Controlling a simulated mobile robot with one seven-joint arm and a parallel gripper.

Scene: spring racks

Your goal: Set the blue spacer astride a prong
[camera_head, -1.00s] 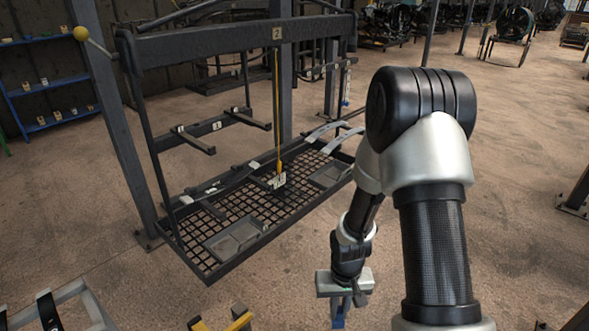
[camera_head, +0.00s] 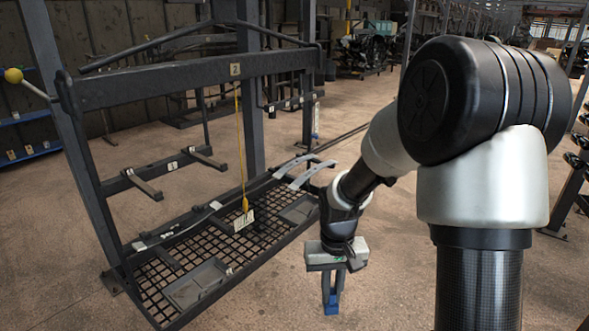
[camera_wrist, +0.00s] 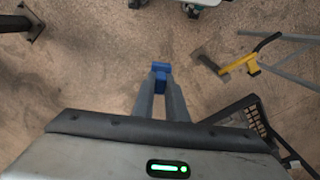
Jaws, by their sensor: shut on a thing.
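My gripper (camera_head: 332,298) hangs pointing down at the lower middle of the head view, to the right of the rack. It is shut on the blue spacer (camera_head: 331,309), which shows at the fingertips. The blue spacer (camera_wrist: 160,73) also sits between the fingertips in the wrist view, above bare floor. On the rack, a dark crossbar labelled 1 carries two prongs, a left prong (camera_head: 147,188) and a right prong (camera_head: 208,160). Both stick out toward the front, well apart from my gripper.
The dark rack frame (camera_head: 170,80) has a top beam labelled 2, with a yellow cord and tag (camera_head: 244,221) hanging from it. Below is a mesh tray (camera_head: 152,281) with grey bins. A yellow-tipped stand (camera_wrist: 252,62) shows right in the wrist view. Bare floor surrounds my gripper.

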